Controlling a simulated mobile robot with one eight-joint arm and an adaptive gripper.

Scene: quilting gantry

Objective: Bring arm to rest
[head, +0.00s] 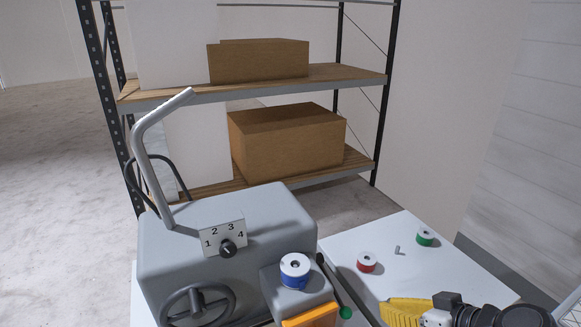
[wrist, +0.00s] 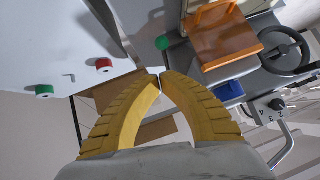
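My gripper (head: 405,312) shows at the bottom right of the head view, low over the near part of the white table (head: 440,262). Part of it is cut off by the picture edge. In the wrist view, the two yellow fingers of my gripper (wrist: 160,75) curve together and their tips meet, with nothing visible between them. My arm's dark wrist reaches in from the lower right corner.
A grey machine (head: 180,250) with numbered dial, bent metal bar and handwheel stands at left. A blue spool (head: 294,268) sits on it, near an orange part (head: 311,316). Red (head: 367,262) and green (head: 425,238) spools stand on the table. A shelf (head: 250,88) holds boxes behind.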

